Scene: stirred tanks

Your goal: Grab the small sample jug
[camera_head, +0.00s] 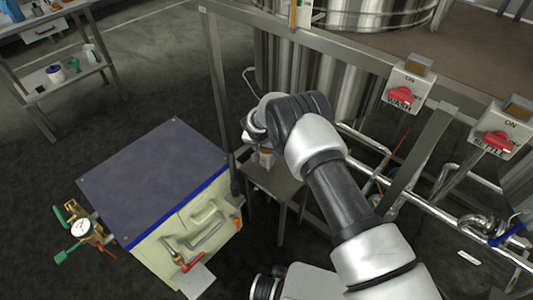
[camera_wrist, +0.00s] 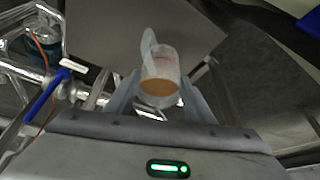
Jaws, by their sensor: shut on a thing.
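The small sample jug (camera_wrist: 161,66) is translucent with faint reddish markings and brownish liquid at its bottom. Its handle points toward the top of the wrist view. My gripper (camera_wrist: 160,92) has its fingers on both sides of the jug and is shut on it. In the head view the jug (camera_head: 266,158) is a small pale and brown shape under my gripper (camera_head: 263,148), partly hidden by my wrist. It is over or at a small grey stand (camera_head: 282,187); I cannot tell whether its base touches the plate.
A cream box with a grey lid (camera_head: 150,175) stands left of the stand. A steel frame post (camera_head: 220,95) and a large tank (camera_head: 310,75) are close behind. Pipes and the WASH (camera_head: 405,93) and SETTLE (camera_head: 492,138) switches are right. Open floor lies at upper left.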

